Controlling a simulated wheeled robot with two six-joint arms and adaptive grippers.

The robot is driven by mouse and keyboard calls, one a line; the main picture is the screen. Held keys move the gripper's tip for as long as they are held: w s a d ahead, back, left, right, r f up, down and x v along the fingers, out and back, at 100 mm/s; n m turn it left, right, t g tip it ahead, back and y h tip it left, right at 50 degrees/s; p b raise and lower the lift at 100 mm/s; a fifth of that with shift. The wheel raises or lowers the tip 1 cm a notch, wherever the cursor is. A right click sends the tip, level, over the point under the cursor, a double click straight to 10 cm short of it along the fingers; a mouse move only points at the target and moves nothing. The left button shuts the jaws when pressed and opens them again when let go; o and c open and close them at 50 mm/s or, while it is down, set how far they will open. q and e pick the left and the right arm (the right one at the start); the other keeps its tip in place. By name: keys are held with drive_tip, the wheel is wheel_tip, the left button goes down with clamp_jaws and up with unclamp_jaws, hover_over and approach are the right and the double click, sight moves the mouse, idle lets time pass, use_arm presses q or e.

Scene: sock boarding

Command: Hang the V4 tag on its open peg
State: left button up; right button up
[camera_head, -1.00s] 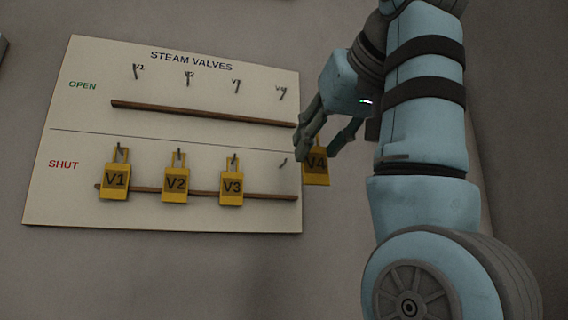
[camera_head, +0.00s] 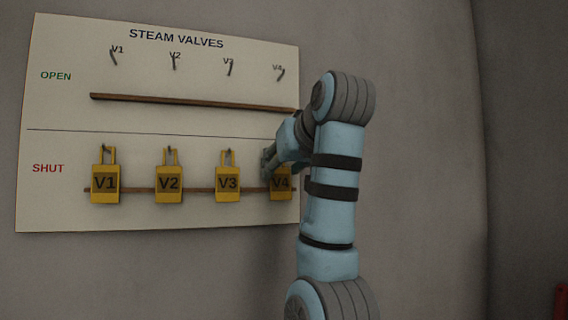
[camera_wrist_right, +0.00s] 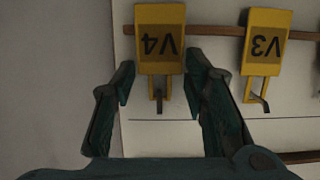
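The yellow V4 tag (camera_head: 281,184) is at the V4 place in the SHUT row, at the board's right edge. My right gripper (camera_head: 270,163) is at its upper part and hides some of it in the head view. In the right wrist view, my right gripper's fingers (camera_wrist_right: 160,76) stand close on both sides of the V4 tag (camera_wrist_right: 160,15), near its handle end. A dark peg (camera_wrist_right: 158,103) shows at the handle; whether it passes through is unclear, as is finger contact. The open V4 peg (camera_head: 281,75) is bare. My left gripper is not in view.
The STEAM VALVES board (camera_head: 60,110) is on the wall. Tags V1 (camera_head: 105,184), V2 (camera_head: 169,184) and V3 (camera_head: 228,184) hang in the SHUT row. A brown rail (camera_head: 190,102) runs under the bare OPEN pegs. Bare wall (camera_head: 420,120) lies right of the board.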

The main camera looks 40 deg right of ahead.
drive_tip(key=shift+o, duration=0.9)
drive_tip(key=shift+w, duration=0.15)
drive_tip(key=shift+f, duration=0.2)
drive_tip(key=b+v, duration=0.8)
drive_tip(key=v, duration=0.6)
